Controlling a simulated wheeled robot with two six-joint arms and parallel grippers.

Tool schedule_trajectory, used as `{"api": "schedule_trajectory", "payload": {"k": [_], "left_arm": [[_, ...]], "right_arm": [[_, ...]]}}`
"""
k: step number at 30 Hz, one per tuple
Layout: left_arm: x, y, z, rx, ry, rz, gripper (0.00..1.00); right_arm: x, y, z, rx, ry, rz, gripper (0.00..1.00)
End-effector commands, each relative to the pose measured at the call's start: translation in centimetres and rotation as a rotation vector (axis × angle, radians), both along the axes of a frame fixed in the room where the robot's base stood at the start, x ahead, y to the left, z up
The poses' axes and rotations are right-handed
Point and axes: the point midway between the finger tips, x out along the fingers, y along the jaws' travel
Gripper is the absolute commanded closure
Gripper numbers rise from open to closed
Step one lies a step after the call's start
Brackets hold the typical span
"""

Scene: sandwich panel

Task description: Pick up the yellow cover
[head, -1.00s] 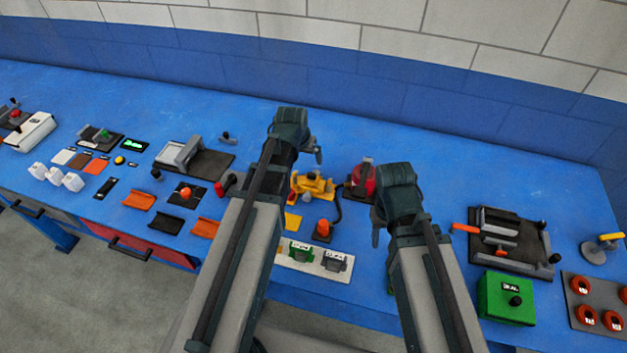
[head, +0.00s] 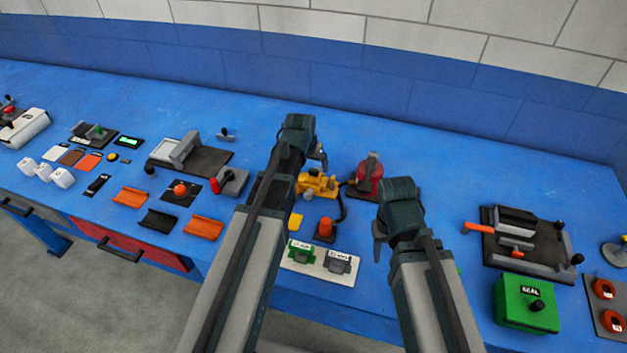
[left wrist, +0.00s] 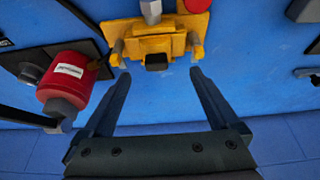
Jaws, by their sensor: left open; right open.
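I cannot tell for certain which is the yellow cover. In the left wrist view the yellow fixture (left wrist: 155,42) has two side posts and a dark block at its edge. My left gripper (left wrist: 160,73) is open and empty, its fingertips just short of the fixture's edge and roughly in line with the posts. In the head view my left gripper (head: 321,154) partly hides behind its wrist. My right gripper (head: 378,246) is open, to the right.
A red cylinder device (head: 369,175) stands close right of the fixture, with a dark cable between. An orange-red button (head: 325,228) and a white labelled panel (head: 318,262) lie in front. A green box (head: 527,303) stands at right. The bench behind is clear.

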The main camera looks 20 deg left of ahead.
Motion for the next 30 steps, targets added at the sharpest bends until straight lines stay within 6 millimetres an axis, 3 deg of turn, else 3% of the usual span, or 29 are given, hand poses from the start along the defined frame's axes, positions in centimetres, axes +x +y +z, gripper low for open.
{"api": "schedule_trajectory", "payload": {"k": [1, 7, 17, 30], "left_arm": [[0.1, -0.2, -1.2, 0.0, 0.0, -0.001, 0.05], [0.8, -0.4, -3.6, 0.0, 0.0, 0.001, 0.05], [1.0, -0.5, -3.8, 0.0, 0.0, 0.001, 0.05], [1.0, -0.5, -3.8, 0.0, 0.0, 0.001, 0.82]], "right_arm": [[0.0, 0.0, -1.2, 0.0, 0.0, 0.0, 0.5], [0.0, 0.0, -3.6, 0.0, 0.0, 0.0, 0.5], [0.0, 0.0, -3.8, 0.0, 0.0, 0.0, 0.5], [0.0, 0.0, -3.8, 0.0, 0.0, 0.0, 0.5]]}}
